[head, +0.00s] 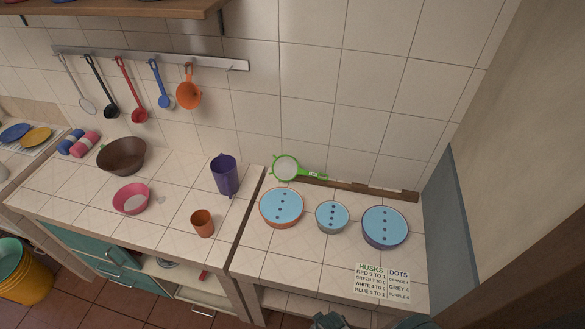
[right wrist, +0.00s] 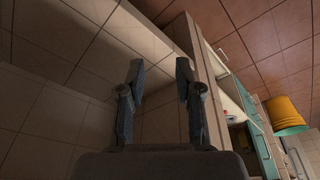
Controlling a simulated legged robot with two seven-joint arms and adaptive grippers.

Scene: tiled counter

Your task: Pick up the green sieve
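The green sieve (head: 286,168) is at the back of the right-hand counter in the head view, by the tiled wall. Its round rim is at the left and its green handle points right. It is just behind the orange bowl with a blue dotted top (head: 281,207). My right gripper (right wrist: 160,78) is open in the right wrist view, with nothing between its fingers. It is away from the sieve, which does not show in that view. A dark part of my arm shows at the bottom edge of the head view. My left gripper is not in view.
Two more blue-topped dotted bowls, a small one (head: 332,216) and a purple-rimmed one (head: 384,227), stand beside the orange bowl. A printed sign (head: 382,281) is at the counter front. A purple pitcher (head: 225,175) and an orange cup (head: 203,223) stand on the left counter.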

